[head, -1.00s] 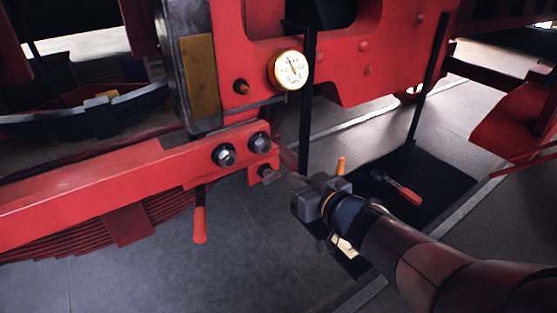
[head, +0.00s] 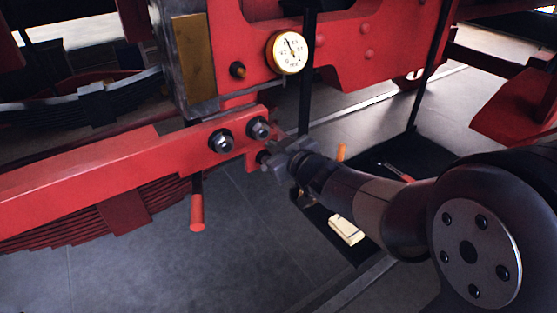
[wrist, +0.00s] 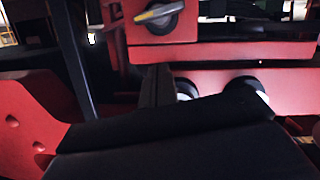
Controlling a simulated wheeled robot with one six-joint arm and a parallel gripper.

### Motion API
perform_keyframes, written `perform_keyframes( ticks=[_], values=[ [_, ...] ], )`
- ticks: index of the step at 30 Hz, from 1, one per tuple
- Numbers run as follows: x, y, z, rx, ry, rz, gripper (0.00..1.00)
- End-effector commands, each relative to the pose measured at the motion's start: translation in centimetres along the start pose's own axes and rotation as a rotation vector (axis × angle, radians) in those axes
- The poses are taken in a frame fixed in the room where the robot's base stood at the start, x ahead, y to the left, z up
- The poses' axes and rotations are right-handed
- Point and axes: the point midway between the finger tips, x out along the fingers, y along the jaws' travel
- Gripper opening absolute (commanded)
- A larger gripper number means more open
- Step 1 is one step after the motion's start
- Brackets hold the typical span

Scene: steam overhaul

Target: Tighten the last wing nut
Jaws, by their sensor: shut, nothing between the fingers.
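My gripper (head: 274,143) is shut and empty at the right end of the red bar, close beside the right-hand bolt head (head: 258,128). In the wrist view its dark finger (wrist: 157,85) stands beside the nearer of two round bolt heads (wrist: 246,84). A small wing-like fastener (wrist: 160,13), grey with a yellow end, sits on a red block (wrist: 160,45) in the wrist view. In the head view a dark fastener (head: 263,157) shows at the bar's lower end, partly hidden by the gripper. I cannot tell whether the gripper touches anything.
A round gauge (head: 290,53) sits above on the red frame. A second bolt head (head: 221,141) is to the left on the red bar (head: 110,172). A red handle (head: 197,212) hangs below it. A dark mat (head: 440,178) with tools lies on the floor.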

Motion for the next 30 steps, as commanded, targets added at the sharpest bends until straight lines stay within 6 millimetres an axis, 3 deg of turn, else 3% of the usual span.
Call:
perform_keyframes(
  ticks=[3,7,22,30],
  values=[
    [0.5,0.0,2.3,0.002,-0.005,0.001,0.00],
    [0.8,0.0,3.4,0.001,-0.003,0.000,0.00],
    [0.9,0.1,3.9,0.007,-0.001,-0.001,0.00],
    [1.1,0.1,5.2,0.129,-0.005,-0.032,0.00]
  ],
)
